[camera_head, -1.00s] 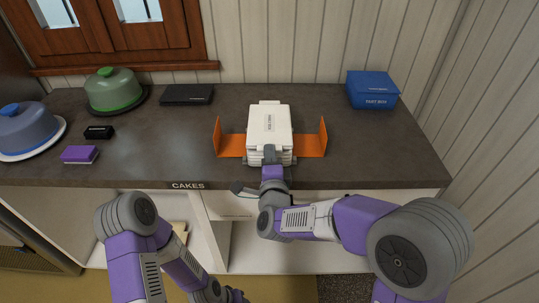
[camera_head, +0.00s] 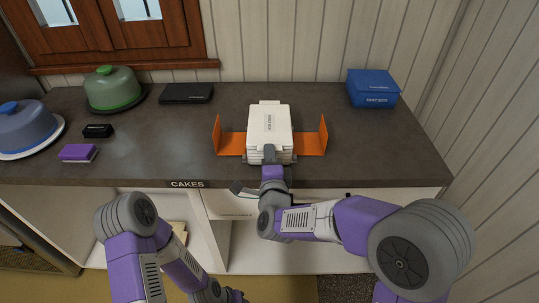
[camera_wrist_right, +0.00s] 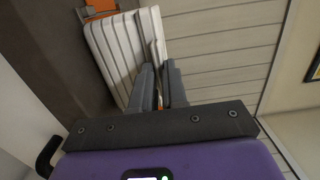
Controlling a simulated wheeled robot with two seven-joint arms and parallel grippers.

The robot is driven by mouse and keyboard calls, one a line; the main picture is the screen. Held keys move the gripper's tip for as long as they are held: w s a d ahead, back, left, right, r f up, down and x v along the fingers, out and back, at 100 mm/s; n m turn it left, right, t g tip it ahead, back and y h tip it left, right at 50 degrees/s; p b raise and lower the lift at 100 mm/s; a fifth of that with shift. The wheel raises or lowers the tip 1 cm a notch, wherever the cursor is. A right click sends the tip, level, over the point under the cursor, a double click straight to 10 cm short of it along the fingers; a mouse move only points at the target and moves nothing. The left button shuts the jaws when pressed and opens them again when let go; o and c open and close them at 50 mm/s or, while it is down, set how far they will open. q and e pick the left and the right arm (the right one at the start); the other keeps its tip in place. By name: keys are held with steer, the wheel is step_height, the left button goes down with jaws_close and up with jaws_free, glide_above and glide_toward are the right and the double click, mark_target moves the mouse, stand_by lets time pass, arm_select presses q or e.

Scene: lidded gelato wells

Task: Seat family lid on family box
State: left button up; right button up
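The white family lid (camera_head: 269,118) lies over the white ribbed family box (camera_head: 283,157), between two orange guides. The two overlap, and I cannot tell whether the lid is fully down or a little above the rim. My right gripper (camera_head: 269,153) is at the lid's front edge. In the right wrist view its two fingers (camera_wrist_right: 161,82) are close together on a thin white tab of the lid, beside the ribbed white wall (camera_wrist_right: 118,50). My left arm hangs low in front of the counter; its dark hand (camera_head: 235,295) is cut off by the bottom edge.
Orange upright guides stand left (camera_head: 217,134) and right (camera_head: 322,134) of the box. A blue box (camera_head: 372,88) is at back right. A black case (camera_head: 186,93), a green dome (camera_head: 112,88), a blue dome (camera_head: 25,128) and small black and purple blocks stand left. Counter right of the guides is clear.

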stand_by(0.4)
steer(key=o, duration=0.6)
steer(key=shift+c, duration=0.2)
steer(key=shift+s+b, duration=0.75)
stand_by(0.8)
steer(key=shift+s, duration=1.75)
stand_by(1.9)
steer(key=s, duration=0.7)
steer(key=shift+s+d, duration=0.3)
steer(key=shift+s, duration=0.1)
stand_by(0.4)
